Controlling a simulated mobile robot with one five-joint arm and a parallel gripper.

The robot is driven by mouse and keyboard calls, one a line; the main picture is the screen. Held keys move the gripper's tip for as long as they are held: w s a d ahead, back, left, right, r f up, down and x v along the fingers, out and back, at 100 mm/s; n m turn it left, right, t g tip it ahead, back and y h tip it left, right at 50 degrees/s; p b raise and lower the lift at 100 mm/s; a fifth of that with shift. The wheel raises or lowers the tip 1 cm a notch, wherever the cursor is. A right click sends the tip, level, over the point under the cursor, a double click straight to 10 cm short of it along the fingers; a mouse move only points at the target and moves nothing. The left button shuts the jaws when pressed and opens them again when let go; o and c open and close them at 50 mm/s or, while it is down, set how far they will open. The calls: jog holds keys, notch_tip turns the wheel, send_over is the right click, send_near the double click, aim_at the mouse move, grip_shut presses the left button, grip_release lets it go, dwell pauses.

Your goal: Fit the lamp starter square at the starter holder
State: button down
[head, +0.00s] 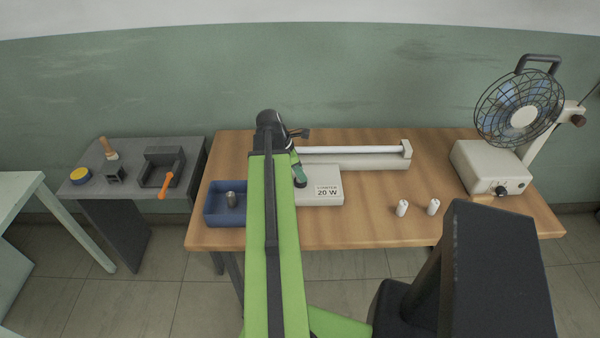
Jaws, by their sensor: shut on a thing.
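A pale box (326,198) marked "STARTER 20 W" lies on the wooden table, joined to or against a lamp fitting (370,163) with a white tube. The starter holder itself cannot be made out; my arm covers the box's left part. My gripper (300,181) points down over the left part of the box, close to its top. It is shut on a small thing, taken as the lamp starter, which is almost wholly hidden. Whether it touches the box or sits square cannot be told.
A blue tray (213,218) with a metal cylinder (231,199) is left of my arm. Two small white cylinders (402,207) (433,206) stand near the front edge. A fan (520,108) on a cream base is at right. A grey side table (130,180) holds tools.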

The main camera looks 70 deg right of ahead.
jog(key=c, duration=1.1)
grip_release()
jog(key=p+v, duration=1.6)
jog(key=v, duration=0.1)
jog(key=shift+a+r, duration=0.1)
jog(key=shift+r, duration=0.05)
